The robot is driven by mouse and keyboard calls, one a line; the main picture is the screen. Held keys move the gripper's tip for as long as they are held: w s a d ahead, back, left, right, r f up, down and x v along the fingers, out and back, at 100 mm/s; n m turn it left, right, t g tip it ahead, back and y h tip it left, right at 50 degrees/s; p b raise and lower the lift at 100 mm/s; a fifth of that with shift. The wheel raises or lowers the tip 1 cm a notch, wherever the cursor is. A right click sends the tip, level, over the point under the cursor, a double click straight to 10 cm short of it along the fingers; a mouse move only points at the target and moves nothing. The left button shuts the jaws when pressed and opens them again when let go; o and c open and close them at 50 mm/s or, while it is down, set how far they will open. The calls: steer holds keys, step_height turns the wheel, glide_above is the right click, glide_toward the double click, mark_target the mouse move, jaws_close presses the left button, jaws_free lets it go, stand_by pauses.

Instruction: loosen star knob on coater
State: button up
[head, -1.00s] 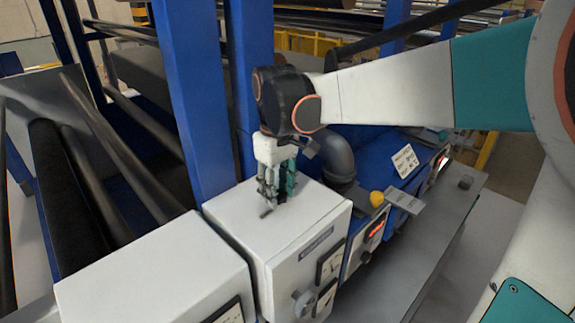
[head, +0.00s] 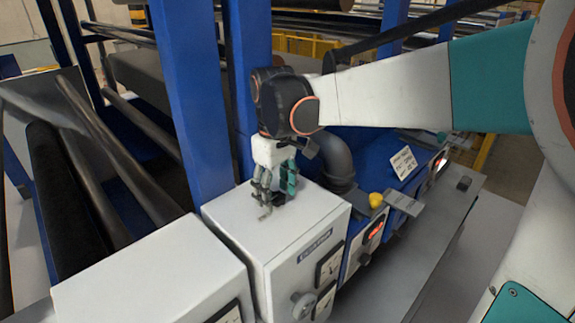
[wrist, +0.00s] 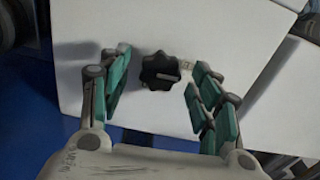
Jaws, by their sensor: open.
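The black star knob (wrist: 160,70) sits on the white top of a cabinet (wrist: 190,25) in the wrist view. It lies between the two teal-padded fingers of my gripper (wrist: 156,84), with gaps on both sides. A small pale tab (wrist: 186,65) shows at the knob's right side, near the right finger. In the head view my gripper (head: 274,194) points down over the white cabinet top (head: 310,205), open. The fingers largely hide the knob there.
A second white cabinet (head: 150,275) stands at the front left. Blue posts (head: 190,90) rise behind the gripper. A grey pipe elbow (head: 337,170) and a yellow knob (head: 376,200) are to the right. Long rollers (head: 60,180) lie at left.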

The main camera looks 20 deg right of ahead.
mark_target(277, 197)
steer(key=shift+s+r, duration=0.15)
step_height(277, 197, up, 12)
stand_by(0.5)
steer(key=shift+f, duration=0.2)
